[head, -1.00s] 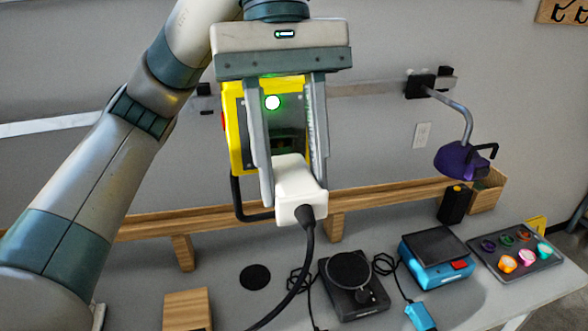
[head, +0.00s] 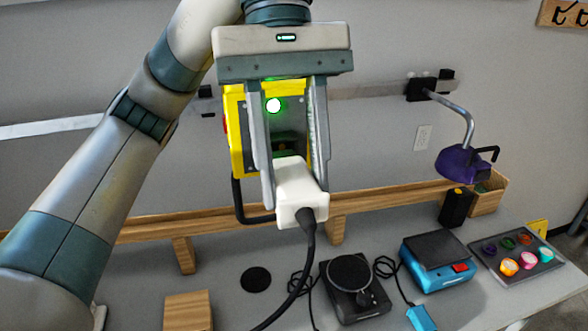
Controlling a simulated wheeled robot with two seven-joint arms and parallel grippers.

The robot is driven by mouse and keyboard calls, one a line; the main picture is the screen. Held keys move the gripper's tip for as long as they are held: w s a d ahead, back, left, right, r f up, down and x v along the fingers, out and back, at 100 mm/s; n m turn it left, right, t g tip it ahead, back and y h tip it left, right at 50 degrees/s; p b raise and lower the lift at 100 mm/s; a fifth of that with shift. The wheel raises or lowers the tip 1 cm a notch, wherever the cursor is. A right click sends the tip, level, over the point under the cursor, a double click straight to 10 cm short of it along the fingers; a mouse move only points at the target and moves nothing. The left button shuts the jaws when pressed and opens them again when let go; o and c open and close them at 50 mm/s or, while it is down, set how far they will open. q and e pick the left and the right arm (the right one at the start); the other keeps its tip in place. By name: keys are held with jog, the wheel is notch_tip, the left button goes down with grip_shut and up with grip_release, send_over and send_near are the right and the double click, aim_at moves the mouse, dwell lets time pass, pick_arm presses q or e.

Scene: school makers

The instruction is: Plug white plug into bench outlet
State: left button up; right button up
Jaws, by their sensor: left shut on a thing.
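The white plug (head: 299,196) is held between the two fingers of my left gripper (head: 292,180), its black cord (head: 306,255) running down toward the bench. The yellow bench outlet box (head: 236,130) is on the wall side, directly behind my gripper, with a lit green light (head: 273,105) and a dark face partly visible between the fingers. The fingers and plug cover much of the box. I cannot tell whether the plug touches the outlet. My right gripper is not in view.
A wooden rail (head: 380,199) runs along the back of the bench (head: 225,268). On the bench are a black round-topped device (head: 352,285), a blue scale-like device (head: 437,262), a wooden block (head: 188,311) and a tray of colored cups (head: 545,265). A purple lamp (head: 462,163) hangs at right.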

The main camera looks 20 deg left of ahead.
aim_at(289, 164)
pick_arm(q)
jog(key=shift+w+a+p, duration=0.55)
jog(key=shift+w+a, duration=0.15)
jog(key=shift+w, duration=0.35)
dwell(0.4)
jog(key=o, duration=1.3)
jog(key=shift+c, duration=0.2)
jog(key=shift+r, duration=0.1)
jog(key=shift+w+a+r, duration=0.1)
jog(key=shift+w+r, duration=0.1)
jog(key=shift+r, duration=0.4)
jog(key=v, duration=0.7)
jog(key=shift+r+b, duration=0.1)
jog(key=shift+b, duration=0.3)
jog(key=p+v, duration=0.2)
jog(key=v, duration=0.6)
jog(key=shift+r+p, duration=0.35)
jog(key=shift+r, duration=0.05)
jog(key=shift+w, duration=0.1)
